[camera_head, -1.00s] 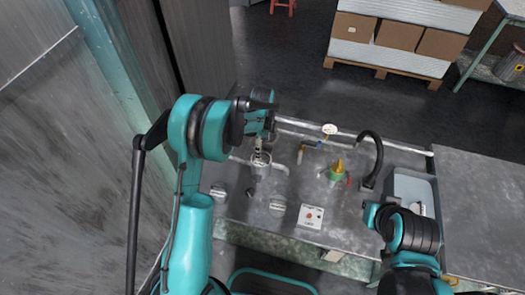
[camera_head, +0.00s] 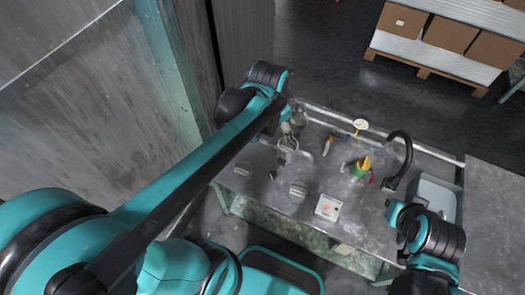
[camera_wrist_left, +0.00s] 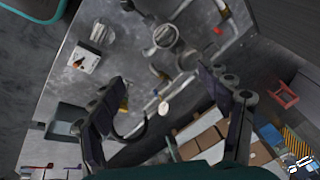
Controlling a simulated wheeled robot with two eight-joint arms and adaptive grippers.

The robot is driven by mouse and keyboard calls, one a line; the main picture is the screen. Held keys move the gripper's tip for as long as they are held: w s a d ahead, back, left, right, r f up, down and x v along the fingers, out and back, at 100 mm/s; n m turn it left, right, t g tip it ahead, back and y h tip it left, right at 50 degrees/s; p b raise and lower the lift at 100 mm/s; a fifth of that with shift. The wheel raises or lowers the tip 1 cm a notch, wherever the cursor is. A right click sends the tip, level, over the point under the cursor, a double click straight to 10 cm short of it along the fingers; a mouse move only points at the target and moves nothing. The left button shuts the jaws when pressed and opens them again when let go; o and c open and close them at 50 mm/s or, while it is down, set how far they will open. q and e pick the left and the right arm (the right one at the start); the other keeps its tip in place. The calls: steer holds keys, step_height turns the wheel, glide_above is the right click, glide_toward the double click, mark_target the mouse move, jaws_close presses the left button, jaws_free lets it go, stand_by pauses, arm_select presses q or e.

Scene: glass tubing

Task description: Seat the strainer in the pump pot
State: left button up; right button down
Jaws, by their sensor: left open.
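The pump pot (camera_head: 288,143) is a small round grey pot on the bench, right of my left arm in the head view. In the left wrist view, the pot (camera_wrist_left: 165,36) shows its round mouth. Whether a strainer sits in it is too small to tell. A second round grey part (camera_wrist_left: 187,58) lies beside the pot; I cannot tell what it is.
A white plate with an orange button (camera_head: 328,207), a green and yellow valve (camera_head: 362,167), a gauge (camera_head: 360,125) and a black curved spout (camera_head: 402,150) stand on the bench. Grey knobs (camera_head: 298,190) sit near the front.

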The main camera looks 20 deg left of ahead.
arm_select(q)
steer(key=s+n+t, duration=0.3)
steer(key=s+n, duration=0.4)
steer(key=s, duration=0.4)
steer(key=shift+s+f+n, duration=0.2)
steer(key=shift+s+n, duration=0.05)
steer(key=shift+n, duration=0.15)
steer(key=shift+a, duration=0.1)
